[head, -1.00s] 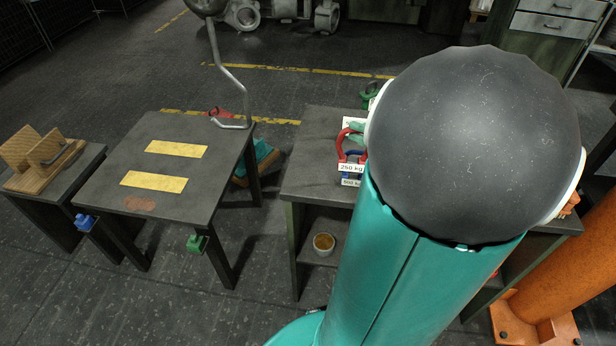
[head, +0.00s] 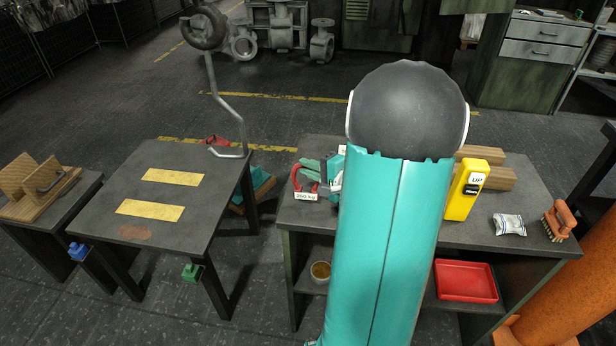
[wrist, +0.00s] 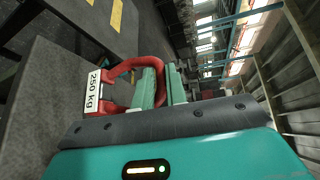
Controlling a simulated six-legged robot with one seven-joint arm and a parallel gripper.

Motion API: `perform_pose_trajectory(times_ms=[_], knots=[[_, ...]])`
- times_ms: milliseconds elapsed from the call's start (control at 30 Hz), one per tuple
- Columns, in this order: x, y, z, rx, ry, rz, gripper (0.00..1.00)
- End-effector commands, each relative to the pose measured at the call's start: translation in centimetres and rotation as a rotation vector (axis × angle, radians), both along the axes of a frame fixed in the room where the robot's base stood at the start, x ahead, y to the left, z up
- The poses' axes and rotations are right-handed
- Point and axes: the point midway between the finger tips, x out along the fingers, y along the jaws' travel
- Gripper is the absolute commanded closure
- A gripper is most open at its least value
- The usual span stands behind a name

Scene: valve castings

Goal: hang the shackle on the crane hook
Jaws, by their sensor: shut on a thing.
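The red shackle (head: 300,180) with its white "250 kg" tag (head: 306,196) is at the left end of the right-hand table. It also shows in the wrist view (wrist: 113,76), with its tag to the left. My gripper (wrist: 162,88) is shut on the shackle, its green fingers at the bow; in the head view my arm hides most of it. I cannot tell how far the shackle is above the tabletop. The crane hook (head: 222,95) is a bent grey rod hanging from a dark block, its lower end (head: 230,152) over the left table's back right corner, empty.
The left table (head: 155,160) bears two yellow strips. A floor gap separates it from the right table (head: 520,185). On the right table stand a yellow pendant (head: 466,189), wooden blocks (head: 487,178) and an orange brush (head: 559,220). A red tray (head: 465,281) lies on its shelf.

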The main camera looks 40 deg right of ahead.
Motion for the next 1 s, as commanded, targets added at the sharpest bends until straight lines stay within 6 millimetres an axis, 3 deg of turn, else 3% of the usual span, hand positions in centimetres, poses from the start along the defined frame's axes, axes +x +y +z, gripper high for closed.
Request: perform_pose_trajectory(times_ms=[200, 567, 600, 700, 1000], knots=[[0.5, 0.0, -3.0, 0.003, 0.000, -0.001, 1.00], [0.5, 0.1, -3.4, 0.000, 0.000, 0.001, 1.00], [0.5, 0.1, -3.5, 0.001, 0.001, 0.001, 0.84], [0.5, 0.1, -3.4, 0.001, 0.001, 0.001, 0.65], [0.5, 0.1, -3.5, 0.001, 0.001, 0.001, 0.64]])
